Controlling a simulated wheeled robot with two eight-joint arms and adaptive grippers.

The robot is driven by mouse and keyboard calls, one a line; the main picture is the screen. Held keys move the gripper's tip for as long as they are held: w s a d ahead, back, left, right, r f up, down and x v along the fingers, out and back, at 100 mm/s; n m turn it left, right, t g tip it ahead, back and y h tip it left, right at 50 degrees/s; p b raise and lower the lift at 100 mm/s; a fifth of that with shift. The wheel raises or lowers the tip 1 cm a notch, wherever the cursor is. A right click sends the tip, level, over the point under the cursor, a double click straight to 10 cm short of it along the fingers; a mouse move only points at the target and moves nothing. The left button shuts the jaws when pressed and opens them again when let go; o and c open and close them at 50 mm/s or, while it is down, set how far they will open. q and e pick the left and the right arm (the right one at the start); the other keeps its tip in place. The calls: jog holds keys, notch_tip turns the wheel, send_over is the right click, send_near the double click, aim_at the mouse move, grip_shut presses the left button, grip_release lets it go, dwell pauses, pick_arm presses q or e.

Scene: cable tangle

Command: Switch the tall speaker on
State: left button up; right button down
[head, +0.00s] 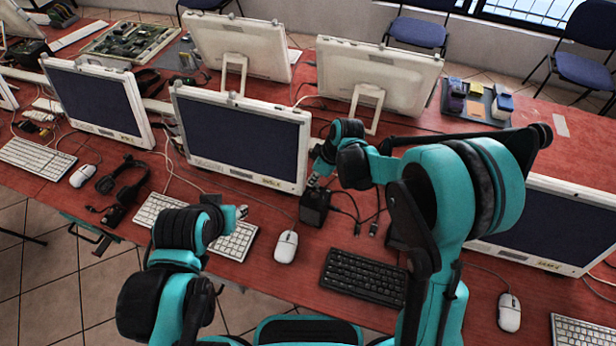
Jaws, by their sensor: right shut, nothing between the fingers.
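A black box-shaped thing (315,207), which may be the tall speaker, stands on the red table just right of the middle monitor's lower corner. Dark cables lie beside it. No switch on it can be made out. My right gripper (312,181) is shut and empty, just above the top of this black box; I cannot tell whether it touches. My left gripper (241,212) is small in view over the right part of a white keyboard (153,208), well left of the box. Whether it is open or shut is unclear.
The middle monitor (240,137) stands close behind and left of the black box. A white mouse (286,246) and black keyboard (363,277) lie in front. Tangled cables run to the right. A grey tray (478,107) with small boxes is at the back right.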

aim_at(318, 185)
jog(key=shift+s+d, duration=0.25)
jog(key=shift+d, duration=0.3)
jog(key=shift+s+d, duration=0.25)
jog(key=shift+d, duration=0.25)
pick_arm(q)
jog(key=shift+f, duration=0.1)
pick_arm(e)
jog(key=shift+a, duration=0.1)
